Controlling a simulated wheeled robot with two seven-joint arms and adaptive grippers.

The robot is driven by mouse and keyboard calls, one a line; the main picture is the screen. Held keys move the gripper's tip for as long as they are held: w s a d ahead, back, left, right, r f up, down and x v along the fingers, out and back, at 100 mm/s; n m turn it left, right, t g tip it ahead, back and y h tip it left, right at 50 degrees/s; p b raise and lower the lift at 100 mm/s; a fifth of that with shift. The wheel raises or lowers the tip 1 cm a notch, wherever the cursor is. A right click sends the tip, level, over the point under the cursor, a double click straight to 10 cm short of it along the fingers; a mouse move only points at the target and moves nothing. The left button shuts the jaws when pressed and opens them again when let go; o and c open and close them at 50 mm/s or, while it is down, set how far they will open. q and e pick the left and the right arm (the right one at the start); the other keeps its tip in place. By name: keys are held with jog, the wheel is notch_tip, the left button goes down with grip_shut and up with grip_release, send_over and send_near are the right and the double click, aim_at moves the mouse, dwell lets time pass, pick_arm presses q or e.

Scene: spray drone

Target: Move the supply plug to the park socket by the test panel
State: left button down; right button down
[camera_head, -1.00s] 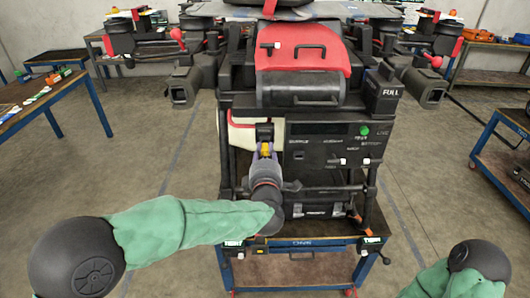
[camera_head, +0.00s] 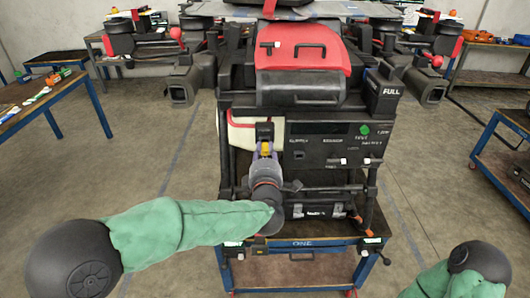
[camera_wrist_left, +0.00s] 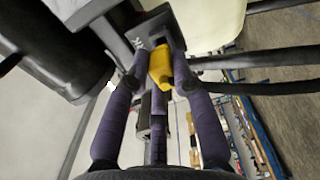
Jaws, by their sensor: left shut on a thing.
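The yellow supply plug (camera_head: 266,148) is at the drone's front, left of the black test panel (camera_head: 318,146). My left gripper (camera_head: 265,153) is shut on it from the front. The same dark block shows above the plug in the head view (camera_head: 264,131). My right gripper is out of view.
The drone stands on a blue-framed cart (camera_head: 300,270). A white tank (camera_head: 240,137) is behind the plug, and dark bars run below the panel. Workbenches stand at left (camera_head: 40,100) and right (camera_head: 505,165).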

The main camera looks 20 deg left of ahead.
pick_arm(q)
jog(key=shift+b+x, duration=0.4)
jog(key=shift+x, duration=0.85)
dwell(0.4)
jog(key=c, duration=1)
grip_release()
jog(key=shift+s, duration=0.1)
jog(key=v, duration=1.2)
